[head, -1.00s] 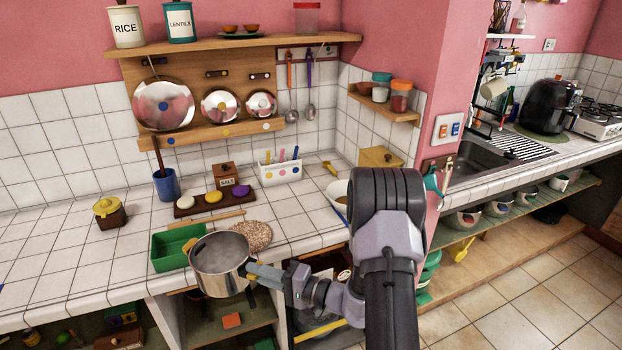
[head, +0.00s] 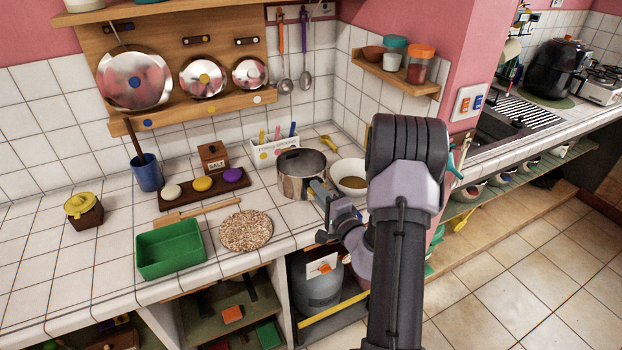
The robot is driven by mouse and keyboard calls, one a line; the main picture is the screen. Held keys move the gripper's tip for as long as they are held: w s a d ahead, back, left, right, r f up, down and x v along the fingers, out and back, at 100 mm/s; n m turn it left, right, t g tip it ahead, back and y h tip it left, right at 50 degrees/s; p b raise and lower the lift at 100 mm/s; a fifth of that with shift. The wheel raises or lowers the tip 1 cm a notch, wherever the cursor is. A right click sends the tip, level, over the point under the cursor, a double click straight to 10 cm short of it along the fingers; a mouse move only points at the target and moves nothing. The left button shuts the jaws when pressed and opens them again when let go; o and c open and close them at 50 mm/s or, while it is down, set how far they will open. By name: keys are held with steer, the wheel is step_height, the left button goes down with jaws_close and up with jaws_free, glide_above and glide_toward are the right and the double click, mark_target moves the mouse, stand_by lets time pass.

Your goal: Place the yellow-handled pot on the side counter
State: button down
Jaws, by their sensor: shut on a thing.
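A steel pot (head: 300,178) is held by my gripper (head: 317,190), which is shut on it at the pot's front right side. The pot is upright and looks empty inside. Its handle is hidden by the jaws, so I cannot make out the handle's colour. The pot is over the back right part of the white tiled counter (head: 60,245), between the utensil box and the white bowl. I cannot tell whether its base touches the tiles.
A white bowl (head: 348,174) is close at the pot's right. A utensil box (head: 268,150) is just behind. A speckled round mat (head: 246,231), green tray (head: 170,248) and wooden spoon (head: 195,212) lie to the left. Bare tiles show around the mat.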

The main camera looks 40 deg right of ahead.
steer(key=f, duration=0.2)
steer(key=f+b, duration=0.1)
steer(key=f, duration=0.2)
steer(key=f+b, duration=0.1)
steer(key=f, duration=0.1)
steer(key=shift+s+f, duration=0.35)
steer(key=shift+f+b, duration=0.2)
steer(key=shift+b, duration=0.15)
steer(key=c, duration=1.4)
jaws_free()
steer(key=shift+c, duration=0.2)
